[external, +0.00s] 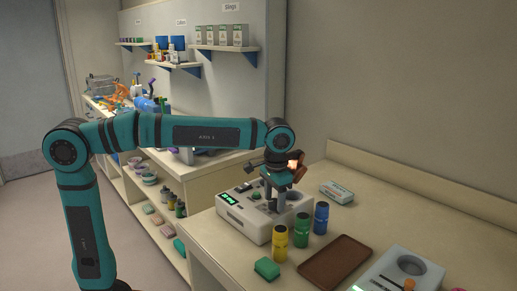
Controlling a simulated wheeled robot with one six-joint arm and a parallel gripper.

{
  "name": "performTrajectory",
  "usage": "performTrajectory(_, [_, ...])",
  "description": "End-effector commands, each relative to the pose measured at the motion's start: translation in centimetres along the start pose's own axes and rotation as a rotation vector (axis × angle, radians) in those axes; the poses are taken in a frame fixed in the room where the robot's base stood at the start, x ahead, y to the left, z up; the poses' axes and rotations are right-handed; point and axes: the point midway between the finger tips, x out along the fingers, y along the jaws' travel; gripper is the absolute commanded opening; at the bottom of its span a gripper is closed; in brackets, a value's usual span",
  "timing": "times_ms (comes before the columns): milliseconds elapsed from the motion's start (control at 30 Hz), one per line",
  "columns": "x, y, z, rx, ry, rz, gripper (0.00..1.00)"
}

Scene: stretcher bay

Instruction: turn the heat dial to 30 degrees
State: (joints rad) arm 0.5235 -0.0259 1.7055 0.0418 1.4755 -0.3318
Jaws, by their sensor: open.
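A white device (246,222) stands on the counter below my arm. It has a lit green display (229,198) at its left and a small green knob or button (256,196) on top; its dial and scale are too small to read. My gripper (276,205) points down over the right part of this device, its fingers dark and open. It hides part of the device's top, and I cannot tell if the fingers touch or surround a dial there. A second pale device (378,283) with a round well and an orange knob (409,284) is at the lower right, cut by the frame edge.
Yellow (280,244), green (301,230) and blue (321,218) bottles stand close in front of the device. A green block (267,268), a brown tray (336,262) and a small pale green box (337,192) lie on the counter. The counter's right rear is clear.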

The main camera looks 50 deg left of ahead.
Motion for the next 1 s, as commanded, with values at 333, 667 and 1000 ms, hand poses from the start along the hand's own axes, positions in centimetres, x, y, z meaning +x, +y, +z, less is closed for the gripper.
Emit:
performTrajectory(333, [-0.1,0.0,0.0,0.000,0.000,0.000,0.55])
performTrajectory(667, [-4.5,0.0,-0.1,0.000,0.002,0.001,0.55])
performTrajectory(1000, [-11.3,0.0,-0.1,0.000,0.002,0.001,0.55])
